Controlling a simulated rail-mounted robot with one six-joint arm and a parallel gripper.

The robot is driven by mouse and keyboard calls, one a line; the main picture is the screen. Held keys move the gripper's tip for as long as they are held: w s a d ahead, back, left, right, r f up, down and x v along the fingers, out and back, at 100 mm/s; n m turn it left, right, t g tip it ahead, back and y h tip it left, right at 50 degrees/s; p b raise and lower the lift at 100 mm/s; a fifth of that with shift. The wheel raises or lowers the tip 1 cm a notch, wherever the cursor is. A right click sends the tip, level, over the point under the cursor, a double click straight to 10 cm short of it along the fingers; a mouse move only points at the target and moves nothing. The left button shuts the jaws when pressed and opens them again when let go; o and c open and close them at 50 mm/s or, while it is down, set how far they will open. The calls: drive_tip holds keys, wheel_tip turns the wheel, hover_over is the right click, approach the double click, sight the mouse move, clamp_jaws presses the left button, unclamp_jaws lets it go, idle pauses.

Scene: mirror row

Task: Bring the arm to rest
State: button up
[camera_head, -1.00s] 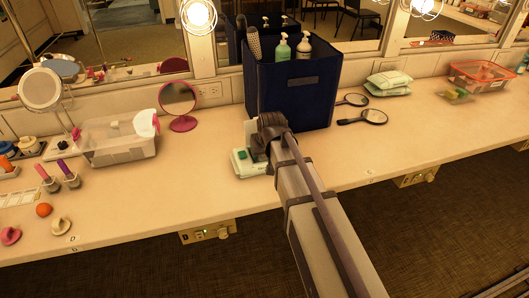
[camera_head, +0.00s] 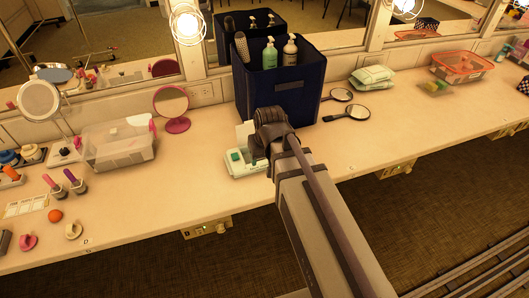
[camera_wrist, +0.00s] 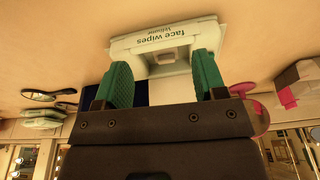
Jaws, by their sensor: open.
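My gripper (camera_wrist: 163,76) is open, its two green fingers apart with nothing clasped between them. In the wrist view, the pale face wipes pack (camera_wrist: 125,48) lies just beyond the fingertips, its printed label upside down. The head view shows my gripper (camera_head: 245,156) low over the counter at the same pale pack (camera_head: 238,170). My dark wrist hides part of the pack there. I cannot tell whether the fingers touch it.
A navy fabric bin (camera_head: 292,98) with bottles and a brush stands just behind my gripper. A pink round mirror (camera_head: 171,103) and a clear plastic box (camera_head: 120,150) are to the left. Two hand mirrors (camera_head: 347,112) and green packs (camera_head: 372,77) lie right.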

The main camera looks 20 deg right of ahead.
drive_tip(key=s+g, duration=0.2)
drive_tip(key=s, duration=0.7)
drive_tip(key=shift+f, duration=0.2)
drive_tip(key=shift+r+p, duration=0.6)
drive_tip(key=shift+r, duration=0.05)
drive_tip(key=shift+c, duration=0.3)
